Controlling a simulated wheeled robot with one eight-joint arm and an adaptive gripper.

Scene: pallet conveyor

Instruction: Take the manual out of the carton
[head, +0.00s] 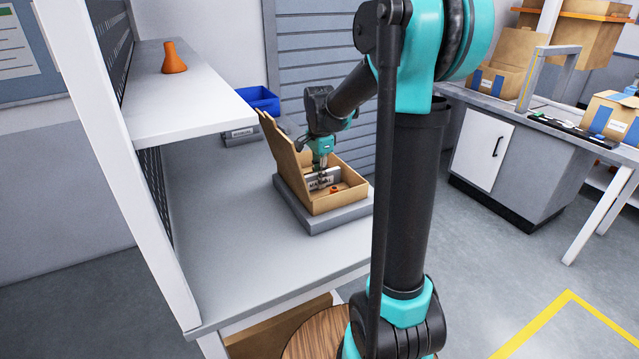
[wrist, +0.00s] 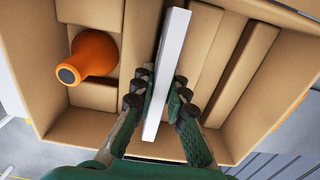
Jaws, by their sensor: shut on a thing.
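The open cardboard carton (head: 342,202) sits on a grey slab on the bench, with its lid raised at the left. My gripper (head: 320,173) reaches down into it from above. It is shut on the manual (head: 323,183), a thin, pale, lettered piece standing on edge. In the wrist view the manual (wrist: 168,70) shows as a narrow white edge between the fingers (wrist: 157,97), inside the carton walls (wrist: 65,128). Whether its lower edge touches the carton floor is hidden. An orange flask-shaped piece (wrist: 95,54) lies in a compartment to its left.
Cardboard dividers (wrist: 245,62) stand to the right of the manual. A blue bin (head: 262,99) stands behind the carton. A shelf (head: 190,95) with another orange piece (head: 174,58) overhangs the bench at left. The bench top (head: 240,235) in front is clear.

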